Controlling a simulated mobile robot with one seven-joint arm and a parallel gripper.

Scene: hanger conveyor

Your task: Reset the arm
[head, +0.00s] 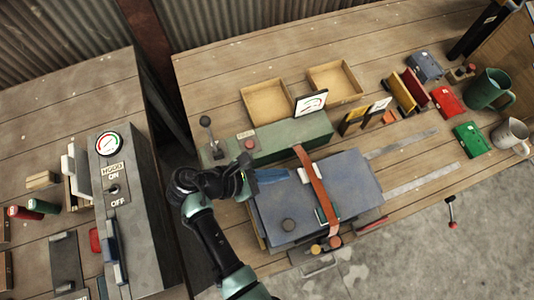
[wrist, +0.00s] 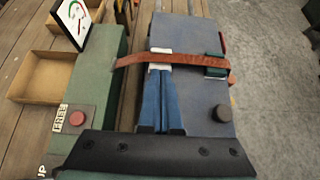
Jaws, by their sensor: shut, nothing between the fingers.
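My gripper (head: 284,174) reaches in from the bottom of the head view, with its dark wrist beside the left edge of a blue-grey case (head: 350,180). Its blue fingers lie together, empty, over the upper left part of the case. In the wrist view the fingers (wrist: 160,75) point up the picture towards a brown strap (wrist: 190,60) that crosses the case (wrist: 215,95). I cannot tell whether the fingertips touch the case or the strap. My arm hides part of the table's left side.
A green box with a lever and red button (head: 249,144) stands just behind the gripper. A grey panel with a gauge (head: 108,144) and switch is at left. Two open wooden trays (head: 268,103) lie behind. Mugs (head: 488,90) and small red and green boxes crowd the right.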

